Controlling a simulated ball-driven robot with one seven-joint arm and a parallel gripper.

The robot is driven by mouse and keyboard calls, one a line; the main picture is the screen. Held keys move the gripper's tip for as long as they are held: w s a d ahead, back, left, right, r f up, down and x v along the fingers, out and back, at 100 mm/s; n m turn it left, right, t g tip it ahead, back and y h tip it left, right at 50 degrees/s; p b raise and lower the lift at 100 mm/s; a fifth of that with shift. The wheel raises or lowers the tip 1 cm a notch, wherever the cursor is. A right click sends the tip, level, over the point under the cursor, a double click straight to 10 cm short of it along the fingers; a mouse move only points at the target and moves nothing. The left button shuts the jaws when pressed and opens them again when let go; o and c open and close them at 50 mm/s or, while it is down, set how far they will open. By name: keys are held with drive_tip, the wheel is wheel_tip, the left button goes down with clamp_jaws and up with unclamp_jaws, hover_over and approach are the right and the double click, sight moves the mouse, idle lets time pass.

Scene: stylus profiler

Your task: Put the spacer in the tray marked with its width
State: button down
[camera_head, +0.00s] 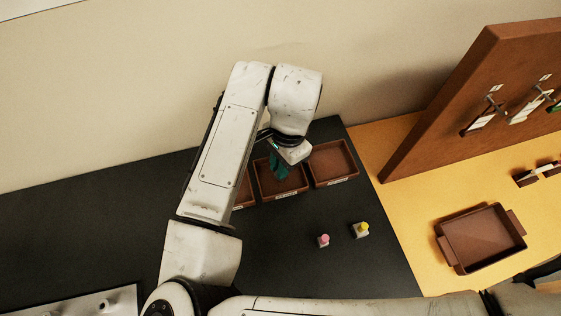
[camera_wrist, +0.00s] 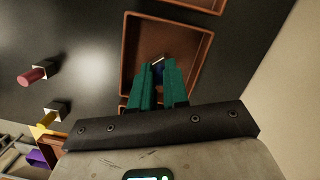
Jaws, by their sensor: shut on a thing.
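My gripper (camera_head: 279,166) hangs over the middle brown tray (camera_head: 262,186) in the head view. The right tray (camera_head: 333,163) is empty. The left tray (camera_head: 245,192) is partly hidden by my arm. The trays carry small white labels on their front edges, too small to read.
A pink-knobbed piece (camera_head: 323,240) and a yellow-knobbed piece (camera_head: 361,230) stand on the dark mat in front of the trays. A handled brown tray (camera_head: 481,239) sits on the yellow surface at right. A brown board (camera_head: 450,110) with hanging tools stands behind it.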

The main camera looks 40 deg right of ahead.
drive_tip(key=shift+f, duration=0.15)
drive_tip(key=c, duration=1.1)
unclamp_jaws()
drive_tip(key=r, duration=0.4)
drive_tip(key=d+r, duration=0.1)
drive_tip(key=r, duration=0.7)
drive_tip(key=shift+d+r, duration=0.1)
drive_tip(key=shift+d, duration=0.3)
